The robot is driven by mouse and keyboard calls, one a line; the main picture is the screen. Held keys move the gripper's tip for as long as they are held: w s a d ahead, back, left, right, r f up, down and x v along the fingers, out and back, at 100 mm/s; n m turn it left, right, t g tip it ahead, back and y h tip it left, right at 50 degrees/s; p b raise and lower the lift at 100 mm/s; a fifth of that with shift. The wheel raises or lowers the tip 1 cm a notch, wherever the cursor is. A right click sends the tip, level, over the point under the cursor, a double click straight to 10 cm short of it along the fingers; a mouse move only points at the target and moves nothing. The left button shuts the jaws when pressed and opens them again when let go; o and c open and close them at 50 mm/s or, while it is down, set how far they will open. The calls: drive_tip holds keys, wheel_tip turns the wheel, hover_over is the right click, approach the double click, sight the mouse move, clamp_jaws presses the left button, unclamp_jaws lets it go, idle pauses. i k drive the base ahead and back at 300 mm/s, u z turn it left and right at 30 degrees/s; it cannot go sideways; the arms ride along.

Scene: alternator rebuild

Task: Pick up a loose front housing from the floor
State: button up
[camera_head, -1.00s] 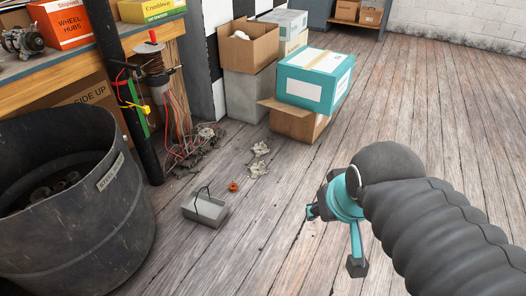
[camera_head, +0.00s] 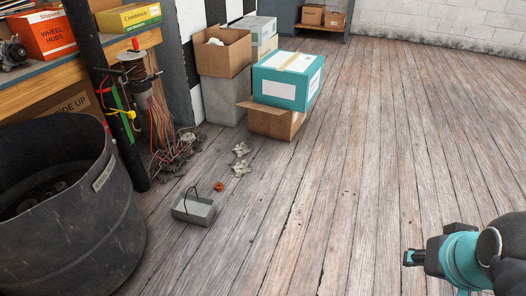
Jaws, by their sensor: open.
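Two pale grey metal pieces, which look like loose front housings, lie close together on the plank floor in the upper middle of the view. One housing (camera_head: 241,149) is farther back, and the other housing (camera_head: 240,168) lies just in front of it. Their fine shape is too small to make out. My gripper (camera_head: 412,258) is at the lower right, well to the right of the housings and nearer to me. It is open, with nothing seen in it, and partly cut off by the frame's edge.
A small orange-red part (camera_head: 218,186) and a grey tray with a thin black handle (camera_head: 196,209) are on the floor nearer me. A black bin (camera_head: 75,225), a dark post (camera_head: 110,110) and tangled wires are left. Stacked boxes (camera_head: 285,85) stand behind. The right floor is clear.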

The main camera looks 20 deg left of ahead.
sight(242, 147)
drive_tip(key=i, duration=1.4)
drive_tip(key=u, duration=0.55)
drive_tip(key=i, duration=1.3)
drive_tip(key=u, duration=1.65)
drive_tip(key=i, duration=0.75)
drive_tip(key=u, duration=0.65)
